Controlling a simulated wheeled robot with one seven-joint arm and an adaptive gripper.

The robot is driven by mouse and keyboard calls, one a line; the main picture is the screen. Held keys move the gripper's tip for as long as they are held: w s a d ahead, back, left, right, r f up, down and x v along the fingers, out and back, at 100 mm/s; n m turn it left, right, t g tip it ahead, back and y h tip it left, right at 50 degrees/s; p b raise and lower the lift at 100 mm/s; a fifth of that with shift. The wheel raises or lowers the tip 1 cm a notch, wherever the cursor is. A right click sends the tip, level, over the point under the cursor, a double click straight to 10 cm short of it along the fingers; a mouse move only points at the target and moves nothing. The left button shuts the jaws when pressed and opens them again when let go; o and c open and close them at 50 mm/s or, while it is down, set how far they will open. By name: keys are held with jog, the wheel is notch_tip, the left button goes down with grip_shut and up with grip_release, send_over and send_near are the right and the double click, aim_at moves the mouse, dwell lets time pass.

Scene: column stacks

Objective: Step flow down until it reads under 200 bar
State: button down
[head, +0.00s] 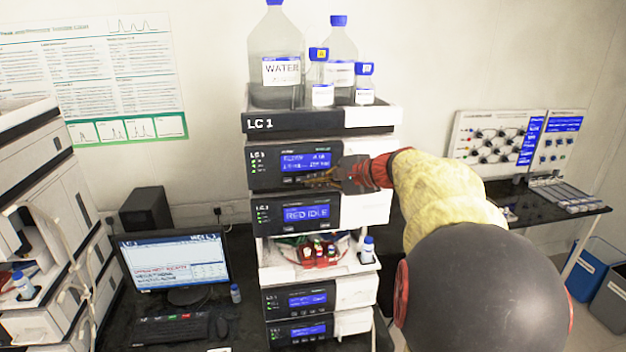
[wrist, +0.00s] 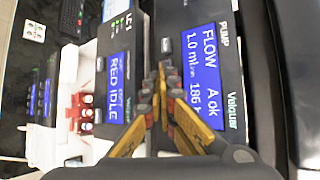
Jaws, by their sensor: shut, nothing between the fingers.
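The pump module (head: 265,172) is the upper unit of the LC 1 stack, with a lit blue display (head: 305,162). In the wrist view the pump display (wrist: 203,75) appears turned sideways. It reads FLOW, A ok, 1.0 ml/min and 186, with the unit partly hidden. My gripper (head: 325,180) is shut and empty at the pump's lower front, just below the display. Its yellow fingers (wrist: 163,75) show together beside the display's edge in the wrist view.
Below the pump is a module reading RED IDLE (head: 307,213), then an open bay with red-capped vials (head: 318,254). Bottles (head: 277,55) stand in the tray on top. A monitor (head: 178,262) is at the left, and a bench (head: 555,205) at the right.

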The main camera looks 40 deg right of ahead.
jog(key=shift+s, duration=0.1)
jog(key=shift+s+a+b, duration=0.45)
jog(key=shift+s, duration=0.2)
jog(key=s+a, duration=0.1)
jog(key=s+b, duration=0.1)
jog(key=s+a+b, duration=0.1)
jog(key=s, duration=0.1)
jog(key=shift+s+a, duration=0.1)
jog(key=shift+a, duration=0.2)
dwell(1.0)
